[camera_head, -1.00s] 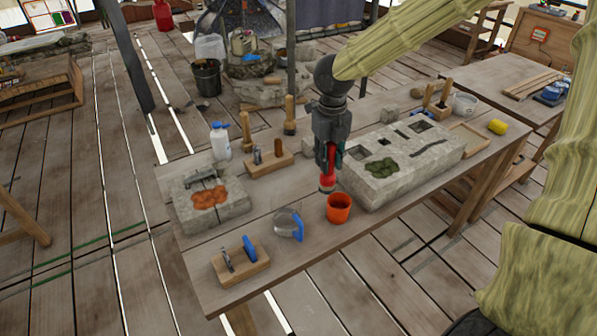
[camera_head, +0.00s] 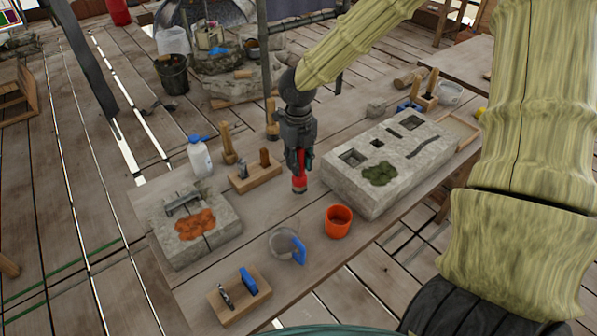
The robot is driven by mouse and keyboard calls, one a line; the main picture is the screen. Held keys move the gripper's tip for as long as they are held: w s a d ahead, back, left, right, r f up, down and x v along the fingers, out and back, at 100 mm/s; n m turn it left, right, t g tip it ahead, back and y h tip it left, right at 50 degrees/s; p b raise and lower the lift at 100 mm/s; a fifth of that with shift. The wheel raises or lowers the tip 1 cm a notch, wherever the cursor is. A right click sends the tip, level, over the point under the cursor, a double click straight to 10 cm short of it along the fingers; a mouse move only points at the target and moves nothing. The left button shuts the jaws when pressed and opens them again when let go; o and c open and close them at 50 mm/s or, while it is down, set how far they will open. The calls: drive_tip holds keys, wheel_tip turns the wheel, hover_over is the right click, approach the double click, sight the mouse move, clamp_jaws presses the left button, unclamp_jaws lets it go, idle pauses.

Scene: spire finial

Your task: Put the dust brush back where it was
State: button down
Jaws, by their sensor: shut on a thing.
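My gripper (camera_head: 300,178) hangs pointing down over the middle of the workbench (camera_head: 290,215), left of the big grey stone block (camera_head: 400,150) and behind the orange cup (camera_head: 338,222). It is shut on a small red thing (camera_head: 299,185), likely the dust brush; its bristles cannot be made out. The red thing's lower end is close to the bench top; I cannot tell whether it touches. A wooden tool holder (camera_head: 256,178) stands left of it. A second wooden holder (camera_head: 238,296) with a blue tool stands at the front left.
A clear jug with a blue handle (camera_head: 287,244) stands left of the cup. A smaller stone block (camera_head: 180,245) with orange stuff is at the bench's left. A white bottle (camera_head: 200,157) and mallets (camera_head: 228,145) stand along the back edge. Bare bench top lies around the red thing.

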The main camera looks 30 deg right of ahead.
drive_tip(key=shift+s+f, duration=0.15)
drive_tip(key=shift+s, duration=0.15)
drive_tip(key=shift+w+f, duration=0.1)
drive_tip(key=shift+f, duration=1.7)
drive_tip(key=shift+a+f, duration=0.1)
drive_tip(key=shift+f, duration=0.1)
drive_tip(key=c, duration=1.2)
unclamp_jaws()
drive_tip(key=shift+r, duration=0.15)
wheel_tip(320, 180, up, 12)
drive_tip(key=shift+a+r, duration=0.1)
